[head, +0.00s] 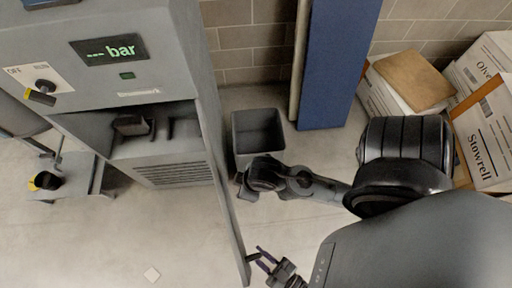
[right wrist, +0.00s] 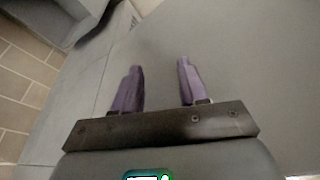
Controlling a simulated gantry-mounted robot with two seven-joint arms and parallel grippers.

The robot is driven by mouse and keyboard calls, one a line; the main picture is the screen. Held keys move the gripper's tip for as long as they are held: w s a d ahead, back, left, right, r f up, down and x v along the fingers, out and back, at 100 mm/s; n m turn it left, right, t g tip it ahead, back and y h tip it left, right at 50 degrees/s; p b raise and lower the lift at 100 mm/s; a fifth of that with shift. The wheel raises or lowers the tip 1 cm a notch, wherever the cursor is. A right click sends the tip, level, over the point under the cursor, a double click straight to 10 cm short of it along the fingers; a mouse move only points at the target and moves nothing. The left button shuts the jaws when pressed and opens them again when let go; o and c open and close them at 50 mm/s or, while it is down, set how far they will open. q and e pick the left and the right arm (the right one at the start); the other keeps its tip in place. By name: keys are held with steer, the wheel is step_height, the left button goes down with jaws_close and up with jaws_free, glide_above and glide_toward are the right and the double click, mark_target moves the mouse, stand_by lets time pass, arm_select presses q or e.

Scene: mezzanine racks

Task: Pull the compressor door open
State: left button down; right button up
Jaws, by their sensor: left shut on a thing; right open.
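The compressor cabinet (head: 130,60) is grey, with a lit display reading "bar", at the upper left of the head view. A tall grey door panel (head: 220,160) juts from its right side toward me, seen nearly edge-on. A dark handle (head: 252,257) sits by its near end. My left gripper (head: 263,259) is shut on this handle. My right gripper (right wrist: 158,66) is open, with two purple fingers apart and nothing between them. It faces a flat grey panel (right wrist: 240,60) in the right wrist view. In the head view its arm ends beside the panel, its fingers unclear.
A grey bin (head: 258,135) stands on the floor beyond the panel. A blue panel (head: 338,60) leans at the brick wall. Cardboard boxes (head: 485,135) crowd the right. A low grey cart (head: 75,172) stands at left. The floor at lower left is mostly clear.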

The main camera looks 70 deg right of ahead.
arm_select(q)
steer(key=shift+s+d+f, duration=0.1)
steer(key=shift+d, duration=0.1)
